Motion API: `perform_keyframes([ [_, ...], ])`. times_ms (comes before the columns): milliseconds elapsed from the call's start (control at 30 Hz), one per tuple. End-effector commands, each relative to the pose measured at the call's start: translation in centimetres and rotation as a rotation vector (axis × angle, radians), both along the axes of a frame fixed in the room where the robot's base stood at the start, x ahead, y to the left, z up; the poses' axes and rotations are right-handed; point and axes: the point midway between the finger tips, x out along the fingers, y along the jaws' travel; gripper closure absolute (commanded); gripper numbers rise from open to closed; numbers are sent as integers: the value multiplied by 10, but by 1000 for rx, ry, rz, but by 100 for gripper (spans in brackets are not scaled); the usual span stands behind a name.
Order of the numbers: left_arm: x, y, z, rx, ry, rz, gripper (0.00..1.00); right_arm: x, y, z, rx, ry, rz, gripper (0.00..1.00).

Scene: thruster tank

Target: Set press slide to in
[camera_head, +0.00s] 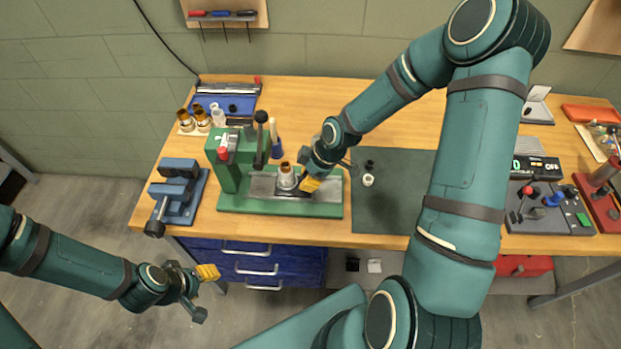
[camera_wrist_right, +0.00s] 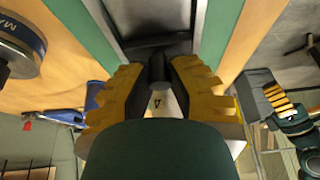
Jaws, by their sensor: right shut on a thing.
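The green press (camera_head: 228,178) stands on the table with a long grey metal rail along its base. On the rail, the slide (camera_head: 292,191) is a dark plate bearing a white and copper part (camera_head: 287,177). The slide sits right of the press column, not under the ram. My right gripper (camera_head: 309,184) is at the slide's right side. In the right wrist view, its yellow fingers (camera_wrist_right: 157,75) are shut on the slide's dark handle (camera_wrist_right: 157,68). My left gripper (camera_head: 204,290) hangs in front of the table, away from the press; its jaw opening is unclear.
A blue vise (camera_head: 178,190) stands left of the press. Several copper-topped parts (camera_head: 201,118) stand behind it. A dark mat (camera_head: 395,205) with small parts lies on the right. A control panel (camera_head: 545,208) is at the far right.

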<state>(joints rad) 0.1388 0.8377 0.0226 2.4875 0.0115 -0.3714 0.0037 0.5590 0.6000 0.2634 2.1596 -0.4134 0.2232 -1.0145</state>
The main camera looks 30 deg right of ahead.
Motion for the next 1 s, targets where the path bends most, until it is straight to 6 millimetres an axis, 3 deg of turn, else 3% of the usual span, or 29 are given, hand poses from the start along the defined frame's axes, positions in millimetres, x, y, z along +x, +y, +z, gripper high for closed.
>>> perform_keyframes([
  [233, 0, -1, -19, 4, 2, 1, 50, 17, 27, -2, 0, -3, 3, 100],
  [567, 0, -1, -19, 4, 1, 1, 50, 18, 30, -1, 1, 0, -1, 100],
  [600, 0, -1, -19, 4, 1, 1, 50, 18, 30, -1, 1, 0, -1, 78],
  [700, 0, -1, -19, 4, 1, 1, 50, 18, 30, -1, 1, 0, -1, 48],
  [1000, 0, -1, -18, 4, 1, 1, 50, 18, 30, 0, 0, -1, 0, 48],
])
